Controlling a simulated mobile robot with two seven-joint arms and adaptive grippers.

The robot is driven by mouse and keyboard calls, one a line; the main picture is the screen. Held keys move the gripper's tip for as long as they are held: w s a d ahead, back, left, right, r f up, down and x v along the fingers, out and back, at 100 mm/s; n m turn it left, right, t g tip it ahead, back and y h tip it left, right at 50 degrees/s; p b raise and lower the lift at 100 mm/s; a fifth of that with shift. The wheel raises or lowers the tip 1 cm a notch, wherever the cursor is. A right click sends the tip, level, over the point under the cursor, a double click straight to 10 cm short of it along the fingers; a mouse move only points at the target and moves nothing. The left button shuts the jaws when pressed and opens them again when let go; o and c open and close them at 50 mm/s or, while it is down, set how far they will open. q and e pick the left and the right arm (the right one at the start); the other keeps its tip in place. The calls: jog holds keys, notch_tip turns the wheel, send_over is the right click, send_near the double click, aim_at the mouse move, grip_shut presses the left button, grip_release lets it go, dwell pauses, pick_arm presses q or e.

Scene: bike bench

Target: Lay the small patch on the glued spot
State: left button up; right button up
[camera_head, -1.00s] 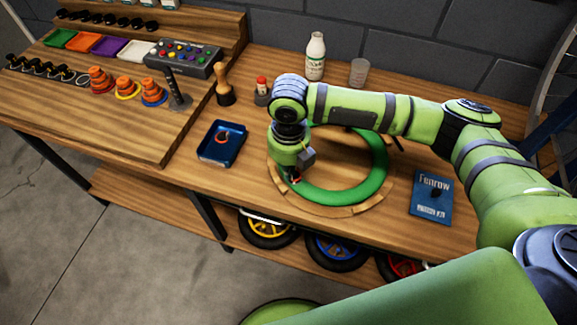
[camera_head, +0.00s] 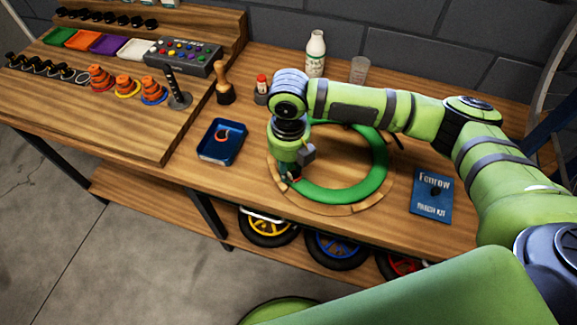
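A green inner tube (camera_head: 368,178) lies on a round wooden holder (camera_head: 330,209) on the bench. My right gripper (camera_head: 290,178) points down at the left front part of the tube, low over it or touching it. A tiny red mark shows at its fingertips; I cannot tell whether it belongs to the tube or to something held. The fingers are small and dark, and I cannot tell if they are open or shut. A blue patch kit (camera_head: 422,207) with a small dark round thing on it lies right of the tube. My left gripper is not in view.
A blue tray (camera_head: 207,154) with an orange-red ring stands left of the tube. A white bottle (camera_head: 315,55), a clear cup (camera_head: 358,70), a small red-capped bottle (camera_head: 261,84) and a wooden-handled tool (camera_head: 222,86) stand behind. Wheels (camera_head: 265,228) sit on the lower shelf.

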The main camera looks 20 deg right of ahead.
notch_tip(320, 180, up, 11)
dwell(0.3)
jog(key=shift+s+f, duration=0.1)
